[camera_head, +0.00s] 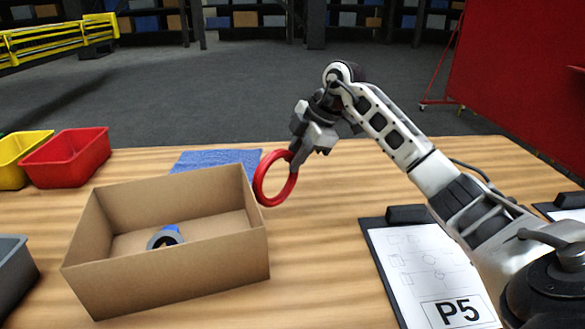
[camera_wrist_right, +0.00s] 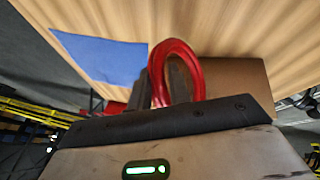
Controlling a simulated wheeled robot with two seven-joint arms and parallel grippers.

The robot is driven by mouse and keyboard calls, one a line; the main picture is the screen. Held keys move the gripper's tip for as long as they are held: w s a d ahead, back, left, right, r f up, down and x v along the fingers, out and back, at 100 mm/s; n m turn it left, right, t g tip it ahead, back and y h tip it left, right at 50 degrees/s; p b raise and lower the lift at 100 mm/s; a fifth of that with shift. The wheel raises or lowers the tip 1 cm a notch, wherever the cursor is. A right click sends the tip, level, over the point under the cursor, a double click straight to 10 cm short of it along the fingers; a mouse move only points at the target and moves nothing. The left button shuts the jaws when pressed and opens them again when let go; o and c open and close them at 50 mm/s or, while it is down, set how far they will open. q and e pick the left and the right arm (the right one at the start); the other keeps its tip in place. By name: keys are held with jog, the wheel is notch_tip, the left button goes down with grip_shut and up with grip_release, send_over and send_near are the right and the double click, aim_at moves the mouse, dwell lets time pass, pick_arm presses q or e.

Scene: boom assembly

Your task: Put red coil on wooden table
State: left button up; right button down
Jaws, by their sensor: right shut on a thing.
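The red coil (camera_head: 258,184) is a ring held upright in my right gripper (camera_head: 293,160), just right of the cardboard box in the head view. The coil also shows in the right wrist view (camera_wrist_right: 188,52), between the fingers. My right gripper is shut on the coil's upper right rim. The coil seems to be above the wooden table (camera_head: 335,195); whether it touches the table or the box is unclear. My left gripper is not in view.
A cardboard box (camera_head: 180,288) holds a blue and grey roll (camera_head: 165,237). A blue cloth (camera_head: 215,158) lies behind it. Red (camera_head: 68,158) and yellow (camera_head: 18,155) bins stand at left. A clipboard (camera_head: 420,270) marked P5 lies at right. The table between box and clipboard is clear.

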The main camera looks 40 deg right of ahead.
jog(key=shift+w+d+f, duration=0.2)
jog(key=shift+w+f, duration=0.5)
jog(key=shift+f, duration=0.1)
jog(key=shift+f+p, duration=0.3)
jog(key=shift+f, duration=1.25)
jog(key=c, duration=1.3)
grip_release()
jog(key=v, duration=1.2)
jog(key=shift+s+d, duration=0.1)
